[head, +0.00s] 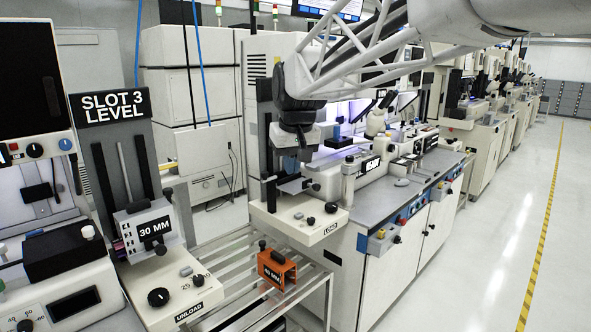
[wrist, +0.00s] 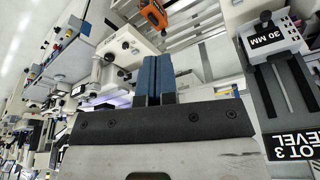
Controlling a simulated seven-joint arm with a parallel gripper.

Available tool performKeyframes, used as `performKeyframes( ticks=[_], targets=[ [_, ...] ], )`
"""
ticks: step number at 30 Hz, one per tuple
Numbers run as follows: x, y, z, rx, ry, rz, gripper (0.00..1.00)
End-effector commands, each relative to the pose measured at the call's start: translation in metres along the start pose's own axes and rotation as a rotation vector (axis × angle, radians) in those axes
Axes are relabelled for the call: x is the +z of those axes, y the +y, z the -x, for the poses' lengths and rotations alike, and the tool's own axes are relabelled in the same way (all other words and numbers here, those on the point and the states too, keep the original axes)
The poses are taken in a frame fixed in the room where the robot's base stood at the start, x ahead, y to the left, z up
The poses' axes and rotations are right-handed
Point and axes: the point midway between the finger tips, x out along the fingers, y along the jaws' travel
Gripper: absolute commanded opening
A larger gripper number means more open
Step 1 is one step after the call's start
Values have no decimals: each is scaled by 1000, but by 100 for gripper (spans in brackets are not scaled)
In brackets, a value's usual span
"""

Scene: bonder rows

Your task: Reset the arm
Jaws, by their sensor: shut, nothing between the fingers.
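My gripper (head: 290,166) hangs from my arm near the middle of the head view, above the cream LOAD unit (head: 305,218). In the wrist view its two blue fingers (wrist: 157,62) lie side by side against each other, with nothing between them. The gripper is shut and empty. No object touches the fingers in the wrist view; in the head view I cannot tell the exact gap to the unit behind and below.
An orange 40 MM block (head: 276,270) sits on the slatted rack (head: 245,285). The UNLOAD unit (head: 170,295) with the 30 MM box (head: 152,228) and SLOT 3 LEVEL panel (head: 113,106) stands left. Machines (head: 485,135) line up rightwards. The floor at right is clear.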

Motion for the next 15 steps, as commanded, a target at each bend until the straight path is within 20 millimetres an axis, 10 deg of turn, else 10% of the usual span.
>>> performKeyframes(
  ticks=[15],
  targets=[
    [158, 48, -6, 41, -9, -150, 0]
  ],
)
